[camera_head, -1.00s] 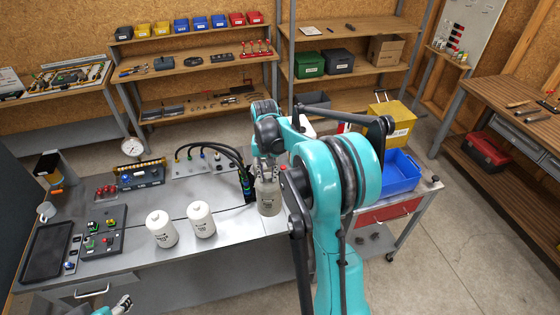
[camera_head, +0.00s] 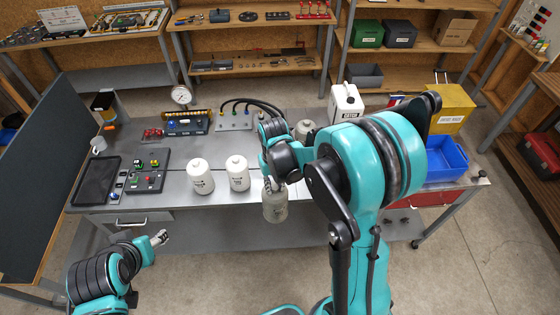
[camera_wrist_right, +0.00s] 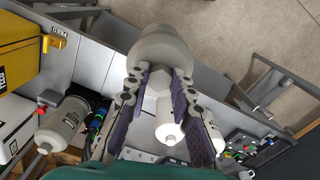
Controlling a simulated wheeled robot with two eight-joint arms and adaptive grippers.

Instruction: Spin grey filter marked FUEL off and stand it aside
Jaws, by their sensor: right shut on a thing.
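A grey filter (camera_head: 275,208) hangs upright from my right gripper (camera_head: 272,184), at the front edge of the bench in the head view. In the right wrist view the gripper (camera_wrist_right: 160,90) is shut on the grey filter (camera_wrist_right: 162,48); I cannot read its marking. Another light grey filter (camera_head: 304,129) stands behind my right arm, partly hidden; it also shows in the right wrist view (camera_wrist_right: 62,122). Two white filters, one on the left (camera_head: 200,177) and one on the right (camera_head: 238,173), stand on the bench. My left gripper (camera_head: 160,238) is low in front of the bench, its jaws too small to judge.
The grey bench (camera_head: 215,203) has clear top in front of the white filters. Black hoses (camera_head: 262,108) arch behind. A control box (camera_head: 148,172) and black tray (camera_head: 95,181) lie left. A white jug (camera_head: 345,103), yellow box (camera_head: 450,108) and blue bin (camera_head: 445,160) are right.

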